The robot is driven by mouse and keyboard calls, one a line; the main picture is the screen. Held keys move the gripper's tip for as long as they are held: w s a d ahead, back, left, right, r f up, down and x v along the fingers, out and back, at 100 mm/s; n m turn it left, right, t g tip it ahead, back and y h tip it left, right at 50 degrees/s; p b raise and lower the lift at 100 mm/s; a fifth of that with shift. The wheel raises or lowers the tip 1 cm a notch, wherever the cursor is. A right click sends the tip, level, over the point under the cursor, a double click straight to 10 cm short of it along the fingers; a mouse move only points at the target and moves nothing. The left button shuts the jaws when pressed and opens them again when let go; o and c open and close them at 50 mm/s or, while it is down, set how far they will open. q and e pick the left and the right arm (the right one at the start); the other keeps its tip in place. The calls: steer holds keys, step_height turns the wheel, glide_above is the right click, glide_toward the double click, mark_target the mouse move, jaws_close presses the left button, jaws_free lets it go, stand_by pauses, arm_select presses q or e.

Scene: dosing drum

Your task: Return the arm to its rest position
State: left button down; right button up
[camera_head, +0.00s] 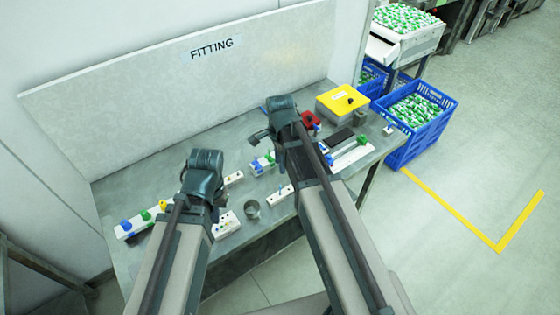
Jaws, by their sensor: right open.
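Both of my arms reach up from the bottom of the picture over the grey workbench (262,232). My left gripper (184,178) is at the left part of the bench, mostly hidden behind its own wrist, so its fingers cannot be made out. My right gripper (260,135) is over the middle of the bench, near the back panel, partly hidden by its wrist. It is open, and I see nothing held in it.
A FITTING panel (130,110) stands behind. A blue crate (428,132) stands right; floor beyond is clear.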

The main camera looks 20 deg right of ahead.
steer(key=s+a+f+n+b, duration=0.3)
steer(key=s+a+n, duration=0.2)
steer(key=n, duration=0.5)
steer(key=s+a+f+n+h+b, duration=0.1)
steer(key=s+a+f+n+b, duration=0.2)
steer(key=s+n, duration=0.6)
steer(key=shift+s+a+f+n+b, duration=0.15)
steer(key=shift+a+f+n+b, duration=0.25)
steer(key=shift+a+n, duration=0.7)
